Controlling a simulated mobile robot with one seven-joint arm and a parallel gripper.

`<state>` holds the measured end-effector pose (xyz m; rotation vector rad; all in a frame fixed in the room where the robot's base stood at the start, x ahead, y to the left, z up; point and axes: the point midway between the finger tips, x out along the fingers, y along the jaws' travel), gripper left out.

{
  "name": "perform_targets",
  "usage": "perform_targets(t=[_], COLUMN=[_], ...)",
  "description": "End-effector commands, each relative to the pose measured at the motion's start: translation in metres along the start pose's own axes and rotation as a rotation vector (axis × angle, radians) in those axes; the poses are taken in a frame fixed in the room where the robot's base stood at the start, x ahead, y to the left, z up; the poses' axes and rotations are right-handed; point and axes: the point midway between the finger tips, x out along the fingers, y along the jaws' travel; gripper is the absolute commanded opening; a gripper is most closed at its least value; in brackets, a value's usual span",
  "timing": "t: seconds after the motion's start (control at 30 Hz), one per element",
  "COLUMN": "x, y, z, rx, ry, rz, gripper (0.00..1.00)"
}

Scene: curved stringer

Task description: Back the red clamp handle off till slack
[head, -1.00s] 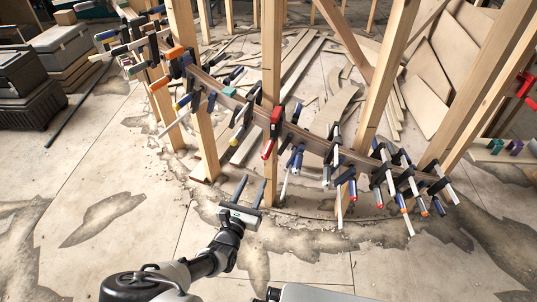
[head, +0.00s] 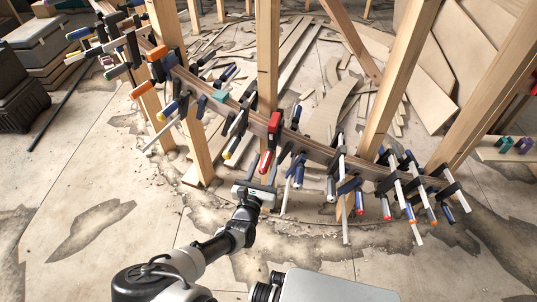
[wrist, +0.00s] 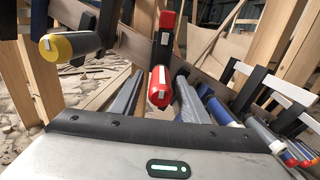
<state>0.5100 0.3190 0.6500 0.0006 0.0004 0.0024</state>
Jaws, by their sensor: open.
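The red clamp (head: 275,128) sits on the curved wooden stringer near the middle upright post. Its red handle (head: 265,162) hangs below the stringer, pointing down and toward me. In the wrist view the red handle (wrist: 159,90) is near the centre, its rounded end facing the camera. My gripper (head: 262,172) is low in front of it, fingers pointing at the clamp. In the wrist view my gripper (wrist: 159,84) is open, with one grey finger on each side of the handle. I see gaps on both sides; whether the handle lies within finger depth is unclear.
A yellow-ended clamp handle (wrist: 70,45) is close at the left in the wrist view. Blue-handled clamps (wrist: 220,110) crowd the right finger. The stringer (head: 315,150) carries several more clamps both ways. The floor in front is clear.

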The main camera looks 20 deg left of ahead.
Motion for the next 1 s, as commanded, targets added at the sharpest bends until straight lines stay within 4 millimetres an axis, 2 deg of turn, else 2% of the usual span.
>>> perform_targets(t=[0.43,0.67,0.7,1.0], x=[0.0015,0.0015,0.0015,0.0017], y=[-0.001,-0.001,-0.001,-0.0014], z=[0.0001,0.0001,0.0002,0.0013], rx=[0.0,0.0,0.0,-0.042], ry=[0.0,0.0,0.0,0.0], rz=[0.004,0.003,0.003,0.003], gripper=[0.41,0.02,0.0,0.0])
